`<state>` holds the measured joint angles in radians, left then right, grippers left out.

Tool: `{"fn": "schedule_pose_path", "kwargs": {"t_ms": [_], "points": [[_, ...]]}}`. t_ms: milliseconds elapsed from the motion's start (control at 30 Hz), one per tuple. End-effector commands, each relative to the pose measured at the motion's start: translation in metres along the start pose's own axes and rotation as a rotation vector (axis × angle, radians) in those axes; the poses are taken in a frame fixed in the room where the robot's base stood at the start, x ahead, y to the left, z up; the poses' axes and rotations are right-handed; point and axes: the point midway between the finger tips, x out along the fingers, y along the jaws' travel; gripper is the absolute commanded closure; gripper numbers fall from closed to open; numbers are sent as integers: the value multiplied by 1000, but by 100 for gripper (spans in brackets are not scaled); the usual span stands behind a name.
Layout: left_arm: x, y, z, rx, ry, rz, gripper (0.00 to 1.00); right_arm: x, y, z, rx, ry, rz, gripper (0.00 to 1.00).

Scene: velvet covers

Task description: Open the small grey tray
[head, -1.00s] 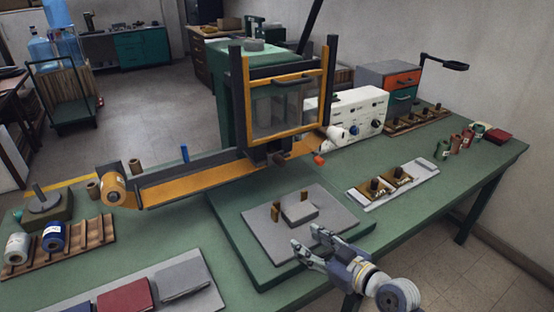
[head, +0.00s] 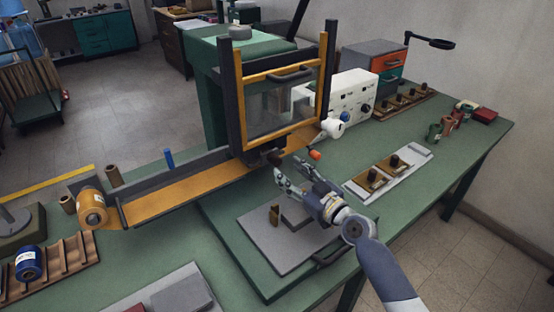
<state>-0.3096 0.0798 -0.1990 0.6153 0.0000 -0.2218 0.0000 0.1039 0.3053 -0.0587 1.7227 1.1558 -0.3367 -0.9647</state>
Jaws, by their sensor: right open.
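My right gripper (head: 288,166) is open and empty, its two fingers apart and pointing toward the press. It is in front of the press and, in the picture, above the flat grey plate (head: 262,240). A small grey block (head: 294,219), partly hidden by the gripper, sits on this plate beside a small brass piece (head: 274,214). The plate lies on a low green base (head: 232,250) with a dark handle at its front right. I cannot tell which of these grey things is the small grey tray. My left gripper is out of view.
The press with its orange-framed guard (head: 282,98) stands behind. A white control box (head: 351,102) and a grey cabinet with orange and teal drawers (head: 368,57) are at back right. A pale tray (head: 414,161) with brass pieces lies right of the gripper. Rolls lie left.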

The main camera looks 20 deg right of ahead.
Motion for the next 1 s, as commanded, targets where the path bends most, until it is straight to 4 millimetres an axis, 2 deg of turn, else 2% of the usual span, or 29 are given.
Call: {"fn": "schedule_pose_path", "kwargs": {"t_ms": [33, 167, 333, 533, 800, 867, 1000], "points": [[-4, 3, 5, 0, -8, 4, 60, 11, 0, -3, 3, 2, 0, 55], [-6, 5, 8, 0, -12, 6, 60, 32, 0, -2, 4, 2, -1, 55], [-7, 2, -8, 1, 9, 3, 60, 51, -1, -1, 2, 0, -1, 55], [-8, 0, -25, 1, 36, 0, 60, 61, -1, 0, 1, 0, -1, 55], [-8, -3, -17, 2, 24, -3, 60, 62, -1, 0, 0, 0, -1, 55], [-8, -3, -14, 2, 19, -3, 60, 62, -1, 0, 0, 0, -1, 67], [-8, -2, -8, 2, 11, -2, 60, 62, -1, 0, 0, 0, -1, 98]]}}
